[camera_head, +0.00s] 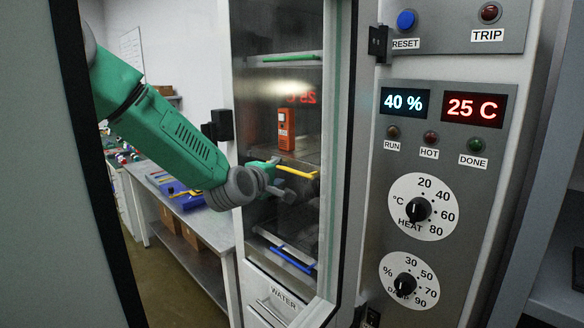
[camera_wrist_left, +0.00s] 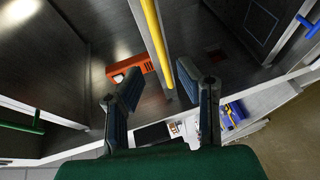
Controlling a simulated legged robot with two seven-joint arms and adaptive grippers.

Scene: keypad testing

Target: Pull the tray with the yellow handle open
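The yellow handle (camera_head: 298,171) is on the front of the middle tray (camera_head: 300,158) inside the tall chamber. My left gripper (camera_head: 286,182) reaches into the chamber from the left, close to this handle. In the left wrist view my left gripper (camera_wrist_left: 158,82) is open, with its two fingers apart. The yellow handle (camera_wrist_left: 155,45) runs down the picture between the fingertips, nearer the right finger. I cannot tell whether a finger touches it. My right gripper is not in view.
An orange device (camera_head: 286,130) stands on the middle tray. A green handle (camera_head: 292,58) is above and a blue handle (camera_head: 292,260) below. The control panel (camera_head: 455,140) is right of the chamber. A bench (camera_head: 205,225) stands behind my arm.

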